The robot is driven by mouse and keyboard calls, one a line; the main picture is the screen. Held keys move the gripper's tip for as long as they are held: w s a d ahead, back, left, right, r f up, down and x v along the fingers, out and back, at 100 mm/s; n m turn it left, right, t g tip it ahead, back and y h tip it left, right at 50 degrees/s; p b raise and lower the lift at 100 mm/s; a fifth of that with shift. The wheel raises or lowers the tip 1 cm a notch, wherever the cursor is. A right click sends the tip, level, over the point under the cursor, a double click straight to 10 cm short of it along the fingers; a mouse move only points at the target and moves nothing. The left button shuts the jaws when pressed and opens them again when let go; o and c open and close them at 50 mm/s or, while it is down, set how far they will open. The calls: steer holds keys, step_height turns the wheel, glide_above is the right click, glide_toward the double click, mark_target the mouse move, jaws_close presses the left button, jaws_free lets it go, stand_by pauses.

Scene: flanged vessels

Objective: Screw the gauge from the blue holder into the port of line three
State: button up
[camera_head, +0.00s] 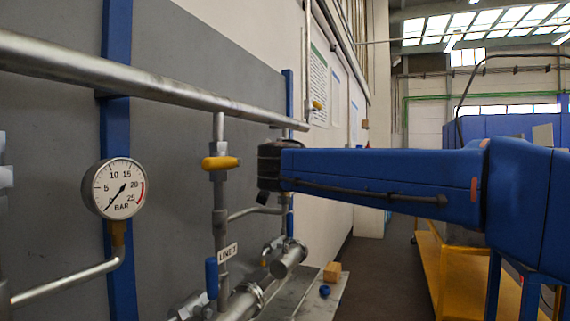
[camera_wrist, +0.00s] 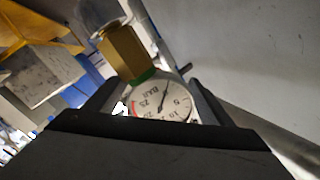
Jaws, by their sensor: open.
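In the wrist view a round white gauge (camera_wrist: 160,105) with a brass hex fitting (camera_wrist: 125,53) and a green ring lies between the dark fingers of my gripper (camera_wrist: 158,97). The dial reads upside down and the fitting points to the upper left. My gripper is open around the gauge; contact with either finger cannot be made out. In the head view the fingers and this gauge are hidden behind my blue arm, beside the pipework. The blue holder cannot be made out for certain. No line three label or port can be identified.
Another gauge (camera_head: 118,188) stands on a pipe at the left. A yellow-handled valve (camera_head: 220,163) and a line 2 label (camera_head: 228,252) are on the pipework. A long pipe (camera_head: 150,85) crosses above. A wooden block (camera_head: 332,271) and small blue object (camera_head: 324,291) lie low down.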

steer(key=shift+w, duration=0.2)
steer(key=c, duration=1.4)
steer(key=shift+s+d+m+g+h, duration=0.15)
steer(key=shift+d+m+h, duration=0.15)
steer(key=shift+m+h, duration=0.6)
steer(key=shift+w+d+m+g+h, duration=0.15)
steer(key=shift+d+m+h, duration=0.25)
steer(key=shift+h, duration=0.9)
steer(key=o, duration=1.4)
steer(key=shift+s+a, duration=0.1)
steer(key=shift+a, duration=0.05)
steer(key=shift+y, duration=0.3)
